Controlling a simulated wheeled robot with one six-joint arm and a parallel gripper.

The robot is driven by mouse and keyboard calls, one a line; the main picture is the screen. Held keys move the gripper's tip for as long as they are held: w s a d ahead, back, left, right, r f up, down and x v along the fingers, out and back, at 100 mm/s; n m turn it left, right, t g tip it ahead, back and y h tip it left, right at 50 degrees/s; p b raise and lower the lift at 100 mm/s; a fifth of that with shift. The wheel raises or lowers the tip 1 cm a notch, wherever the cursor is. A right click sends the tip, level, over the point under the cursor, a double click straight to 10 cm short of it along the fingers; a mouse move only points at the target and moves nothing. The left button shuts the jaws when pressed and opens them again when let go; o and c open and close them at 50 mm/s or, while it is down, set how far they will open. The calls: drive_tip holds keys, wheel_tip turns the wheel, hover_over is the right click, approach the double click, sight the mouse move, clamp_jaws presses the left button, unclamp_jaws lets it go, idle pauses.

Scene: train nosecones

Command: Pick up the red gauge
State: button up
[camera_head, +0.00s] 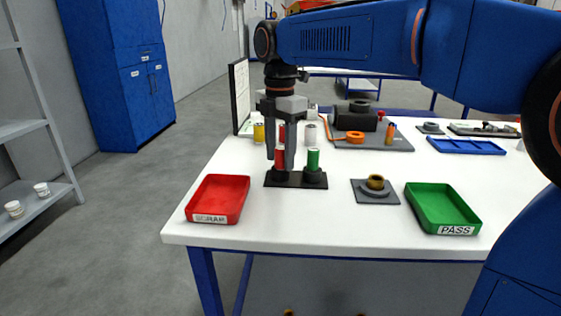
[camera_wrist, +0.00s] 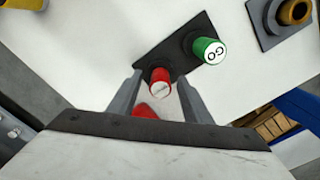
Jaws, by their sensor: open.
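The red gauge (camera_head: 280,158) stands upright in the left place of a small black stand (camera_head: 297,180). In the wrist view the red gauge (camera_wrist: 160,84) shows its pale round top between the finger ends. My gripper (camera_head: 281,165) points down over it, with one finger on each side; it is open. I cannot tell whether either finger touches the gauge. In the head view a finger covers part of it. The green gauge (camera_head: 313,158) stands to its right; its top reads GO in the wrist view (camera_wrist: 208,51).
A red SCRAP tray (camera_head: 218,198) lies at left, and a green PASS tray (camera_head: 442,208) at right. A grey fixture (camera_head: 375,190) with a brass ring lies between. White tabletop lies clear in front.

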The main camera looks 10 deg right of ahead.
drive_tip(key=shift+f, duration=0.35)
clamp_jaws()
drive_tip(key=shift+r, duration=0.15)
